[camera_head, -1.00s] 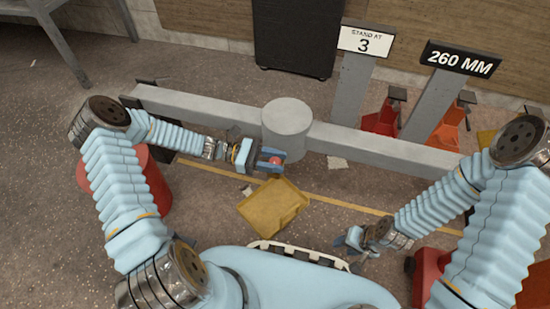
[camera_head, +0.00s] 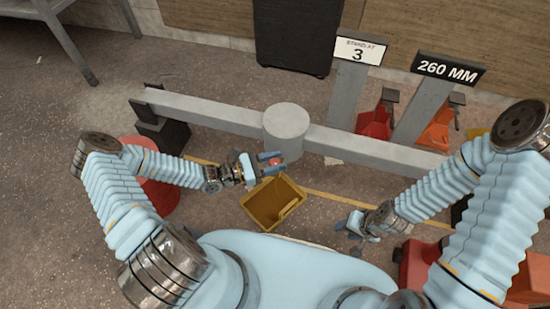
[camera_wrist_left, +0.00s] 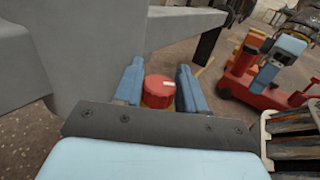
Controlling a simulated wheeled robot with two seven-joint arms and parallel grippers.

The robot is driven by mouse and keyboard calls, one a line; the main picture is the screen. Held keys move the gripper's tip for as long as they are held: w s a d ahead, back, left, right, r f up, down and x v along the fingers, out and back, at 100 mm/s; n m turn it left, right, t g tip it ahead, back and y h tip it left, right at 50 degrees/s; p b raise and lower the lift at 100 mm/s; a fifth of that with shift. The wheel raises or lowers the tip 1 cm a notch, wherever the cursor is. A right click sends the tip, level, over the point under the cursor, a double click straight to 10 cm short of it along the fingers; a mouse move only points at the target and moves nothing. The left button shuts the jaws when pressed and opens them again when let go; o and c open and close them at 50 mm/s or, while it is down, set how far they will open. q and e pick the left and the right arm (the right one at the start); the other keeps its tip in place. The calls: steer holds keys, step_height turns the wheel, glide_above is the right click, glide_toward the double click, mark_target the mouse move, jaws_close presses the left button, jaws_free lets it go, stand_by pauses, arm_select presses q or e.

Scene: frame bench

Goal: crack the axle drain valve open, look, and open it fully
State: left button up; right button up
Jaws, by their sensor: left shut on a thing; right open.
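The grey axle (camera_head: 210,111) runs across the head view, with a thick grey round housing (camera_head: 286,132) at its middle. A small red knob (camera_head: 275,162), the drain valve, sits low against the front of the housing. My left gripper (camera_head: 271,161) is shut on the red knob. In the left wrist view the knob (camera_wrist_left: 159,91), with a small white mark, sits between the two blue fingers. Whether the valve is turned cannot be told. My right gripper (camera_head: 357,224) is open and empty, right of and nearer than the housing.
A yellow tray (camera_head: 257,213) sits on the floor below the valve and looks empty. Signs reading "STAND AT 3" (camera_head: 359,51) and "260 MM" (camera_head: 449,69) stand behind the axle. Red (camera_head: 375,122) and orange (camera_head: 437,134) stands are there too. A dark cabinet (camera_head: 298,35) is behind.

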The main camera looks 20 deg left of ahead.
stand_by(0.3)
arm_select(q)
steer(key=o, duration=0.9)
